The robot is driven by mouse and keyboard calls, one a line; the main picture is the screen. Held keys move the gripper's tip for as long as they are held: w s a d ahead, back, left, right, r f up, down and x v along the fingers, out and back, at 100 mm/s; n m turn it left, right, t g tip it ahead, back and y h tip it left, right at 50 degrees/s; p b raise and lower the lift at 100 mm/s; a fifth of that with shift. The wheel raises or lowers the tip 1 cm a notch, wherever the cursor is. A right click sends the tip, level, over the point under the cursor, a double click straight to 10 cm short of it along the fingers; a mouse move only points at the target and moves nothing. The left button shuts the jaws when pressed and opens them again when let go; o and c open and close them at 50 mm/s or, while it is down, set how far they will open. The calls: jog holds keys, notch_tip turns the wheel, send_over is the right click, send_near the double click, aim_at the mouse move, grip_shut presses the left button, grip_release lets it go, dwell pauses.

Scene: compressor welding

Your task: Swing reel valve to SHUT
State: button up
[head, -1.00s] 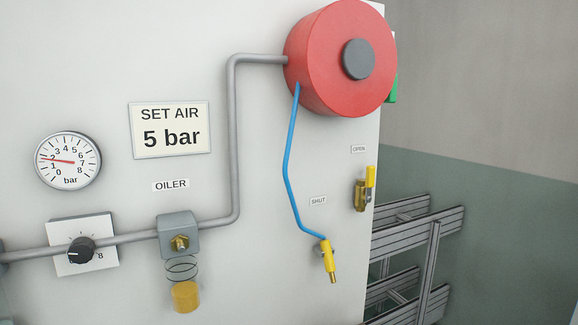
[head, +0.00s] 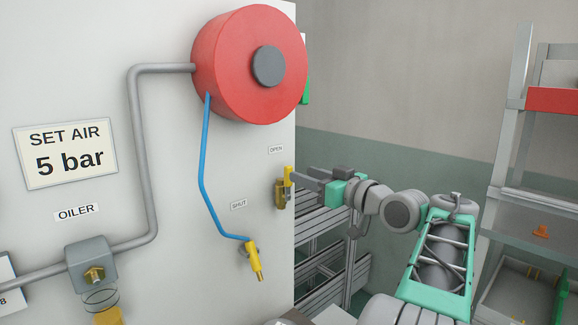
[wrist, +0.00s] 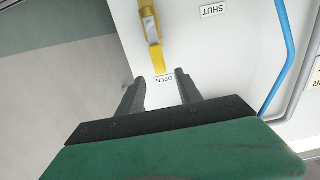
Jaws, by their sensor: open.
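The reel valve (head: 279,193) is a small brass body on the right edge of the white panel. Its yellow lever (head: 289,178) stands upright, with its tip toward the OPEN label (head: 276,149). The SHUT label (head: 238,204) is to its lower left. My gripper (head: 298,176) is open and empty at the right of the lever. In the wrist view, which is upside down, the lever (wrist: 153,34) is ahead of my open fingers (wrist: 159,77), its tip lined up with the gap. Whether a finger touches it I cannot tell.
A red hose reel (head: 232,65) sits above the valve, its blue hose (head: 203,165) hanging to a yellow nozzle (head: 255,262) at lower left. Grey pipe (head: 141,150) runs along the panel. A grey rack (head: 330,232) stands behind my arm; shelving (head: 510,150) is at far right.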

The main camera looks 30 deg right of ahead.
aim_at(290, 170)
jog(key=w, duration=0.2)
jog(key=w+p, duration=0.1)
jog(key=w, duration=0.1)
jog(key=w+a+p, duration=0.1)
jog(key=w, duration=0.1)
jog(key=shift+w, duration=0.15)
jog(key=shift+w+f, duration=0.1)
jog(key=shift+w, duration=0.25)
grip_shut()
dwell(0.8)
